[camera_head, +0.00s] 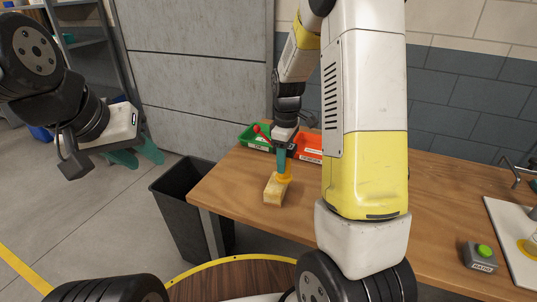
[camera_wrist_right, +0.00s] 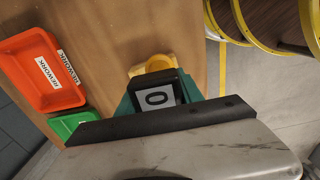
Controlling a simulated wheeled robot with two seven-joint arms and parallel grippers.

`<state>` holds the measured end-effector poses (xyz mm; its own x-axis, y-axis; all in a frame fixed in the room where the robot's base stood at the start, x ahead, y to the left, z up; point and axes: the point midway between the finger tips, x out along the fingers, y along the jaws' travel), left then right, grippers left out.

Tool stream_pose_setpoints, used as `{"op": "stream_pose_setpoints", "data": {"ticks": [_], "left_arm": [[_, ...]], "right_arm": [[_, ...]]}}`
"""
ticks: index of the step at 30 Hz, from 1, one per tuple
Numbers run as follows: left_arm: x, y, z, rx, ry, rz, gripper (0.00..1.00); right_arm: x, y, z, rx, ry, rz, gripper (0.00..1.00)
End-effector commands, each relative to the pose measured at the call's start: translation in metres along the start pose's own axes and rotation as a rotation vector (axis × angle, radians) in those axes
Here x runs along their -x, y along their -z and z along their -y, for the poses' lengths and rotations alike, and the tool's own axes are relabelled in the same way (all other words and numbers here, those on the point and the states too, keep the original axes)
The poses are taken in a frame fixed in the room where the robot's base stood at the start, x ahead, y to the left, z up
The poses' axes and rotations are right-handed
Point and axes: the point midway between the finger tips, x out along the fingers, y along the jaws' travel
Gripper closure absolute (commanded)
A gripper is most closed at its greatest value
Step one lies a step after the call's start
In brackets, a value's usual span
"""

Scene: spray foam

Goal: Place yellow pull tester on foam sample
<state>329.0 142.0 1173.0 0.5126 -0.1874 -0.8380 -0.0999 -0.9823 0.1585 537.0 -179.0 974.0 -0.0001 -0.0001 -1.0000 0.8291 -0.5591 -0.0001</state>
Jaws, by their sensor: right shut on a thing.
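The foam sample (camera_head: 273,192) is a pale yellow block on the wooden table, near its left end. The yellow pull tester (camera_head: 285,178) is upright at the foam's far end, its round yellow base over the block. I cannot tell whether the base presses on the foam. My right gripper (camera_head: 283,163) is shut on the tester from above. In the right wrist view, the tester's dark display reading 0 (camera_wrist_right: 157,97) is between the teal fingers, partly hiding the foam (camera_wrist_right: 137,71). My left gripper (camera_head: 136,157) is open and empty, left of the table.
A green bin (camera_head: 256,138) and a red bin (camera_head: 309,146) stand behind the foam. A black waste bin (camera_head: 187,200) is beside the table's left end. A grey box with a green button (camera_head: 480,256) and a pale board (camera_head: 511,235) are at the right.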

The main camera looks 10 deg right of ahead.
Motion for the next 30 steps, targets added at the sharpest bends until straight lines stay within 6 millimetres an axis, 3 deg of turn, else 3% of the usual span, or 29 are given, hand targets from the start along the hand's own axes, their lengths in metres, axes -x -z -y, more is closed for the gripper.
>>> {"op": "stream_pose_setpoints", "data": {"ticks": [3,12,19,30], "left_arm": [[0.0,0.0,0.0,0.0,0.0,0.0,0.64],[0.0,0.0,0.0,0.0,0.0,0.0,0.64],[0.0,0.0,0.0,0.0,0.0,0.0,0.64],[0.0,0.0,0.0,0.0,0.0,0.0,0.64]], "right_arm": [[-0.002,0.016,-0.011,0.0,-0.002,0.0,1.0],[-0.004,0.034,-0.022,0.0,-0.002,-0.001,1.0],[-0.037,0.032,-0.02,-0.001,0.0,0.0,1.0],[-0.041,0.032,-0.021,-0.001,-0.002,-0.001,1.0]]}}
